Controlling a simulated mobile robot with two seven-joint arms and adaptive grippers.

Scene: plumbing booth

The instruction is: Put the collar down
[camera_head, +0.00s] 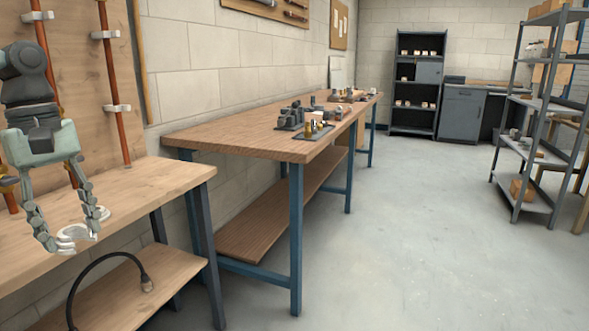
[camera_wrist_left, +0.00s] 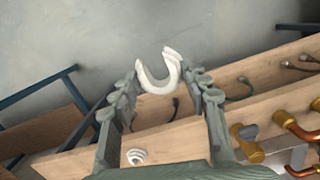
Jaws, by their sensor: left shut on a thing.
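My left gripper (camera_head: 70,236) hangs fingers down over the near wooden bench (camera_head: 150,190). Its fingers are shut on a white, U-shaped collar (camera_head: 76,232). In the left wrist view, the collar (camera_wrist_left: 158,82) sits between the fingertips (camera_wrist_left: 160,82), its open side facing away from the wrist. The gap between collar and bench is hard to judge. A second small white ringed piece (camera_wrist_left: 136,156) lies on wood in the left wrist view. My right gripper is not in view.
Copper pipes (camera_head: 118,90) with white clips run up the board behind the bench. A black hose (camera_head: 105,262) lies on the lower shelf. A longer bench (camera_head: 240,140) with small fittings stands beyond. The bench top right of my gripper is clear.

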